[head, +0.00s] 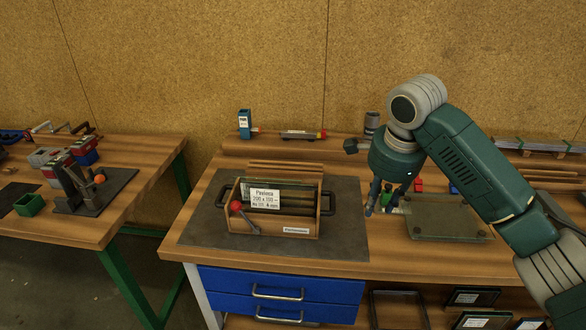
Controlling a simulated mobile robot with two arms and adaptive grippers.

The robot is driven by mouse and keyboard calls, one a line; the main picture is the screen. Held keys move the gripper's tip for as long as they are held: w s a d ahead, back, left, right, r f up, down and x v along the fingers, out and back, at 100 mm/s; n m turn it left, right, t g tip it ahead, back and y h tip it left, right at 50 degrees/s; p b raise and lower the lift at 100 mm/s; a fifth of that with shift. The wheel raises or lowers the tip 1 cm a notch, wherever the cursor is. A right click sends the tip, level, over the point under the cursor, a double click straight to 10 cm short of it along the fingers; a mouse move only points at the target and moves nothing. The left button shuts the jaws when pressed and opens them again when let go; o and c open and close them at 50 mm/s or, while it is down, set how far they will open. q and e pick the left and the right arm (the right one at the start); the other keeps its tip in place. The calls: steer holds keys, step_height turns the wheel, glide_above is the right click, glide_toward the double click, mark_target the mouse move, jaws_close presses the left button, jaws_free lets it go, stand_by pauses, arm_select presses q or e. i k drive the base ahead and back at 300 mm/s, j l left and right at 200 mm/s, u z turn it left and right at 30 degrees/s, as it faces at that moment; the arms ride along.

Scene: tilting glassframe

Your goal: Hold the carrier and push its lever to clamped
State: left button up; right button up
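The carrier (298,222) is a wooden box frame on a dark mat on the middle bench, with a black handle at each end and dark bars across it. A white printed card (265,198) stands in it. Its lever (244,217), with a red ball knob, leans up at the front left of the carrier. My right gripper (379,205) points down to the right of the carrier, clear of its right handle (328,203). Its fingers look apart with nothing between them. My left gripper is out of view.
A glass pane on a board (447,220) lies right of my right gripper. Small coloured blocks stand behind it. Blue drawers (280,293) are under the bench. A left bench (95,225) holds a green bin (29,204) and a fixture. The mat in front of the carrier is clear.

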mark_target(236, 205)
steer(key=j+z, duration=0.4)
steer(key=j, duration=0.15)
steer(key=j+z, duration=0.4)
steer(key=j, duration=0.2)
steer(key=j+z, duration=0.4)
steer(key=j, duration=0.2)
steer(key=k+j+z, duration=0.2)
steer(key=j+z, duration=0.2)
steer(key=j, duration=0.45)
steer(key=k+j, duration=0.15)
steer(key=j, duration=0.35)
steer(key=j+z, duration=0.1)
steer(key=j, duration=0.35)
steer(key=k+j, duration=0.15)
steer(key=j, duration=0.35)
steer(key=k+j, duration=0.1)
steer(key=j, duration=0.35)
